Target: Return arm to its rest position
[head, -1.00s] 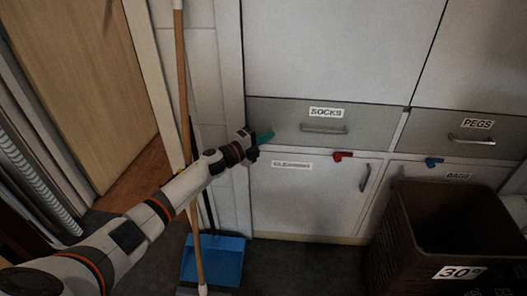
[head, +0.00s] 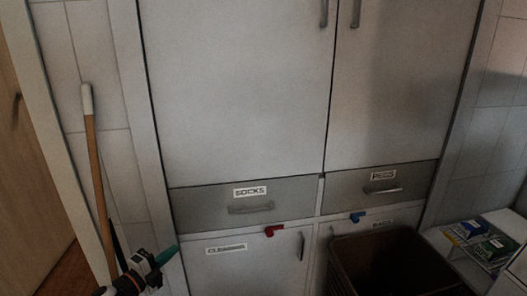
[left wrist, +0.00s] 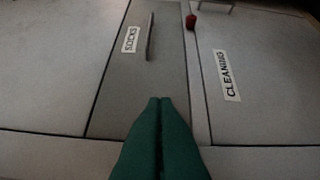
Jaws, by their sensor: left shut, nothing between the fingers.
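My left gripper (head: 166,254) shows at the bottom left of the head view, with green fingers. In the left wrist view its two green fingers (left wrist: 161,103) lie together, shut and empty. They point toward the cabinet front near the grey SOCKS drawer (head: 200,201) and the white CLEANING door (head: 250,275), held apart from the handles. The SOCKS drawer also shows in the left wrist view (left wrist: 165,75). Most of my left arm is below the head view. My right gripper is not in view.
A broom with a wooden handle (head: 97,180) leans at the left. A brown basket (head: 395,262) stands at the lower right, beside a white surface with small boxes (head: 490,248). Red (head: 274,231) and blue (head: 358,217) latches sit below the shut drawers.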

